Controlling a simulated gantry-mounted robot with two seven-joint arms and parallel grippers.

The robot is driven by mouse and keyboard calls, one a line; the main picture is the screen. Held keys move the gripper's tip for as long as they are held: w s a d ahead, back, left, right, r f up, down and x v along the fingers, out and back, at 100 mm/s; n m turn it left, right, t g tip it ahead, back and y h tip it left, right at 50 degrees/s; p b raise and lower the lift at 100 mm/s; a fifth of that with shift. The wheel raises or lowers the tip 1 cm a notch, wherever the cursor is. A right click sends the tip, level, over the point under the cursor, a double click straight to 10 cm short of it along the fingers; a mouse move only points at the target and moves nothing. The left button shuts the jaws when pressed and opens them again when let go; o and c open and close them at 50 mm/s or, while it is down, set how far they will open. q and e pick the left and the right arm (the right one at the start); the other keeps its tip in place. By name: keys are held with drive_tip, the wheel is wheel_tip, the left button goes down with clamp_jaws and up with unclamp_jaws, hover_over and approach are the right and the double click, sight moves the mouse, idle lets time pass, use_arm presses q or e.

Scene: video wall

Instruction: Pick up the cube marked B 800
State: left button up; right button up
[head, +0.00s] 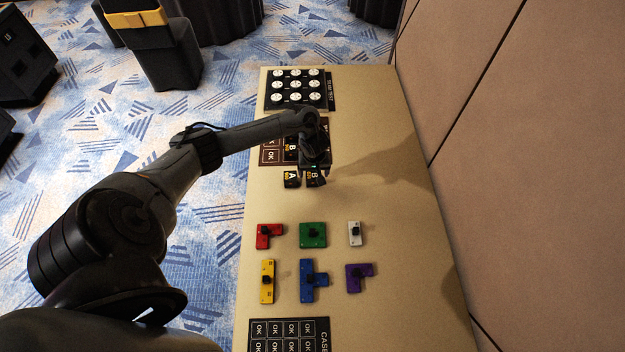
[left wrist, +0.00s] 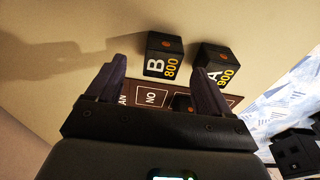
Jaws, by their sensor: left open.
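The black cube marked B 800 (left wrist: 165,55) sits on the tan table, with a white B, yellow 800 and an orange dot on top. It also shows in the head view (head: 313,182), partly covered by my left gripper (head: 316,174). In the left wrist view my left gripper (left wrist: 161,54) is open and empty, and the cube appears between its fingertips. Whether the fingers are level with it, I cannot tell. A similar black cube marked A (left wrist: 212,58) stands just beside it, partly behind one finger. My right gripper is not in view.
Coloured blocks, such as the green one (head: 313,240), lie nearer. The table (head: 390,225) is clear on the right, beside a panelled wall (head: 530,150).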

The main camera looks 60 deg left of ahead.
sight(312, 175)
use_arm(q)
drive_tip(key=f, duration=0.1)
drive_tip(key=a+f+b, duration=0.1)
drive_tip(key=f, duration=0.1)
drive_tip(key=shift+f+b, duration=0.25)
drive_tip(key=shift+b, duration=0.05)
drive_tip(key=shift+w+a+f, duration=0.1)
drive_tip(key=shift+a+f, duration=0.05)
drive_tip(key=shift+f, duration=0.45)
drive_tip(key=c, duration=1.1)
drive_tip(key=shift+o, duration=0.2)
drive_tip(key=shift+r, duration=0.15)
